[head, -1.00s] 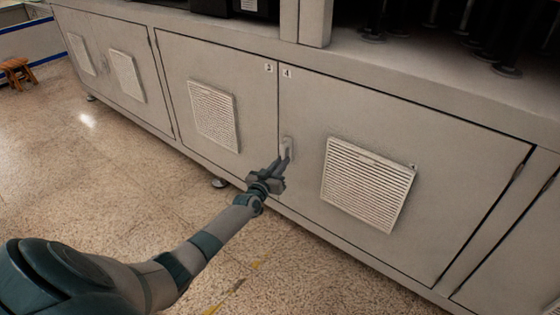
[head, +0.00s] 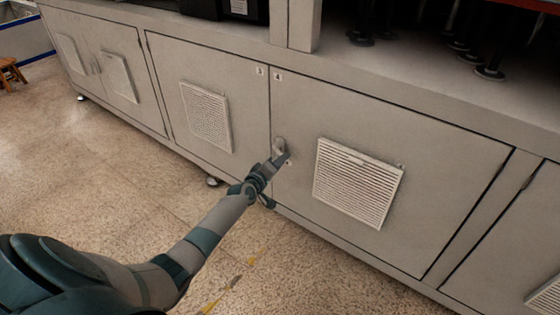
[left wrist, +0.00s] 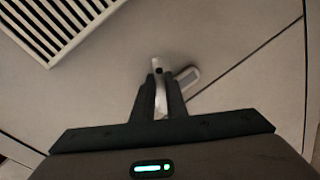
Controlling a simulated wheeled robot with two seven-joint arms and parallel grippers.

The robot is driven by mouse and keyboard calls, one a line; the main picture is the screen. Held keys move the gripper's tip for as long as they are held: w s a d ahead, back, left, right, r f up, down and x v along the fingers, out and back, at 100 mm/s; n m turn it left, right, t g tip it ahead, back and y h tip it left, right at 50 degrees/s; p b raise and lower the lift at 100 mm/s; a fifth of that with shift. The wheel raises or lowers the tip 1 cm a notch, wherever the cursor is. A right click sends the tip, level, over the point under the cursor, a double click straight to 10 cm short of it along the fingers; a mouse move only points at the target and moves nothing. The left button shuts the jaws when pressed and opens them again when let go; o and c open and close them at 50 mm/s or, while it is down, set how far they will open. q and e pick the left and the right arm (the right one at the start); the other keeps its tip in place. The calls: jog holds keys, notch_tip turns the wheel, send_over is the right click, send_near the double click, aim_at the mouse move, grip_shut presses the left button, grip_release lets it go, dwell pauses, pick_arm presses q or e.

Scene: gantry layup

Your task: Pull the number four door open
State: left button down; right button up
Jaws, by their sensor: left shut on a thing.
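The number four door (head: 420,170) is a grey cabinet panel with a small "4" label (head: 278,76) at its upper left corner. It looks flush with the cabinet front. Its handle (head: 279,145) is near the left edge. My left gripper (head: 280,160) is at this handle. In the left wrist view, my left gripper (left wrist: 160,95) is shut on the light lever of the handle (left wrist: 157,66). The lever stands at an angle to its mounting plate (left wrist: 186,78). The fingers hide part of the lever. My right gripper is not in view.
The number three door (head: 210,90) is to the left, shut. A white louvred vent (head: 358,182) sits on the number four door, and another panel (head: 515,240) is to its right. Speckled floor (head: 110,200) in front is clear. A wooden stool (head: 10,72) stands far left.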

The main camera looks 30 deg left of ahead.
pick_arm(q)
jog(key=shift+d+r+n+h, duration=0.1)
jog(key=shift+r+n+h, duration=0.35)
jog(key=shift+n, duration=0.5)
jog(key=shift+d+r+n+h, duration=0.1)
jog(key=shift+r+n+h, duration=0.15)
jog(key=shift+r+n, duration=0.5)
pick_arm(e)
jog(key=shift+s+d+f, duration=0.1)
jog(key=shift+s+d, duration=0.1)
pick_arm(q)
jog(key=shift+f, duration=0.2)
